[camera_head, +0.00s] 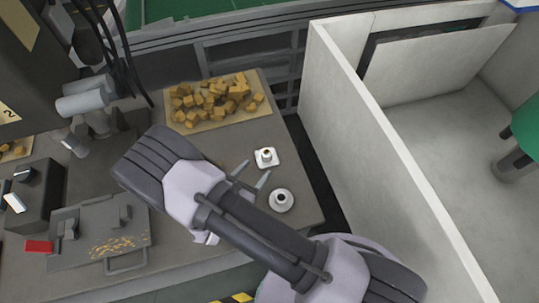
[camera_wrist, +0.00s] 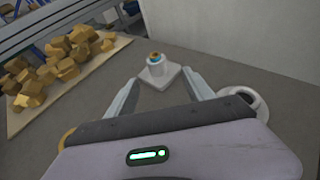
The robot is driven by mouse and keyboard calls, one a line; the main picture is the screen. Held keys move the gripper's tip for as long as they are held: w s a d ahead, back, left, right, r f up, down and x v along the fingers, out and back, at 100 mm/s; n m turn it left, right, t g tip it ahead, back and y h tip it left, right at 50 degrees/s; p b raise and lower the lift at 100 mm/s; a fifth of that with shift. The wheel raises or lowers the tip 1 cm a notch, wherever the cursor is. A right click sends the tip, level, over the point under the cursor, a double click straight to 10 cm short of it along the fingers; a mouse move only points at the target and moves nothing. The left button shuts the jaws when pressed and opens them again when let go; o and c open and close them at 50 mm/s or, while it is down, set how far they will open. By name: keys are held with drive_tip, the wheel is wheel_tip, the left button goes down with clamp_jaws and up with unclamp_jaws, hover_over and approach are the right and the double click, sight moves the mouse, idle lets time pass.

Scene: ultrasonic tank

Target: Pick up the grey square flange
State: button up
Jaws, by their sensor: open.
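The grey square flange (camera_head: 266,158) stands on the table, a pale square plate with a short round neck. Its neck opening shows orange and blue colours in the wrist view (camera_wrist: 157,68). My gripper (camera_head: 252,174) is open, its two fingers spread and pointing at the flange. In the wrist view the flange shows just beyond and between the fingertips (camera_wrist: 161,78). No contact can be seen. A round pale flange (camera_head: 281,201) with a dark centre stands close by, partly behind the right finger in the wrist view (camera_wrist: 255,103).
A board with several yellow-brown blocks (camera_head: 216,101) lies on the table behind the flange. A grey lidded tank (camera_head: 98,235) and a dark control box (camera_head: 35,195) stand at left. A white partition (camera_head: 375,140) rises right of the table.

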sight(264, 158)
drive_tip(key=x, duration=0.3)
drive_tip(key=b+x, duration=0.1)
drive_tip(key=x, duration=0.5)
drive_tip(key=shift+w+r, duration=0.15)
drive_tip(key=shift+w, duration=0.35)
drive_tip(key=shift+s+a, duration=0.1)
clamp_jaws()
